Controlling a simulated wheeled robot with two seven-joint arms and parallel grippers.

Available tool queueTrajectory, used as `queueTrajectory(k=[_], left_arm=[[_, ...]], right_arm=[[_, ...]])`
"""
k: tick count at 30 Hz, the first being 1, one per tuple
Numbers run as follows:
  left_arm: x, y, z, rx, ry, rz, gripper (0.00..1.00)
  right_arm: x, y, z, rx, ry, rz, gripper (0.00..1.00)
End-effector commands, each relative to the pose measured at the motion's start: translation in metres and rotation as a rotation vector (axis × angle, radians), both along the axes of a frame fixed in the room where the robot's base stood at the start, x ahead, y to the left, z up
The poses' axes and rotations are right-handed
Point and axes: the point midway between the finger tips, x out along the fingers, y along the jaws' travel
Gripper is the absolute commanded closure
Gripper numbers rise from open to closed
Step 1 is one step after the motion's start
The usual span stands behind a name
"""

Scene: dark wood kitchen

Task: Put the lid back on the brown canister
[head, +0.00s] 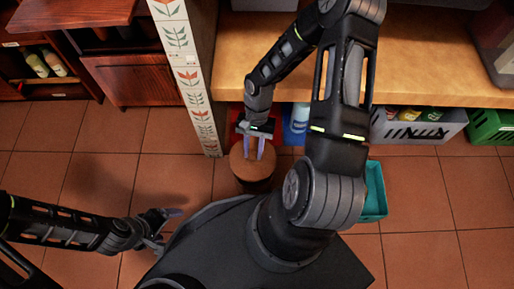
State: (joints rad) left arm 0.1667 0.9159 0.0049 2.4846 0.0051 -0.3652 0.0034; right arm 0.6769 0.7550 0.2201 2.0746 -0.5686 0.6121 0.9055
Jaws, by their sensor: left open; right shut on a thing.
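The brown canister (256,187) stands low near the counter front, its dark side showing below a round, lighter brown lid (252,173). My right gripper (255,149) is above it with its purple fingers pointing down, shut on the lid. The lid covers the canister's top in this view; I cannot tell whether it rests on the rim or hovers just above it. My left gripper (164,227) is open and empty over the floor at the lower left, well apart from the canister.
A patterned white post (190,80) stands left of the canister. A wooden counter (420,70) lies behind, with a grey crate (412,132) and a green crate (492,127) under it. A teal bin (374,192) is at right. Tiled floor is clear at left.

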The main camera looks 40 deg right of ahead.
Motion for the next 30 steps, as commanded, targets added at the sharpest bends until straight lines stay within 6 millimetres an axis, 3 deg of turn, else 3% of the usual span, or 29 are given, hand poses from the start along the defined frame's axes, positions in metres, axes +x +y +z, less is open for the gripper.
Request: queueTrajectory(k=[16,30], left_arm=[[0.000,0.000,-0.005,0.000,-0.001,0.000,0.17],[0.006,-0.001,-0.043,0.003,-0.018,0.009,0.17]], right_arm=[[0.000,0.000,-0.005,-0.001,-0.001,-0.021,1.00],[-0.001,0.000,-0.047,0.000,0.000,-0.019,1.00]])
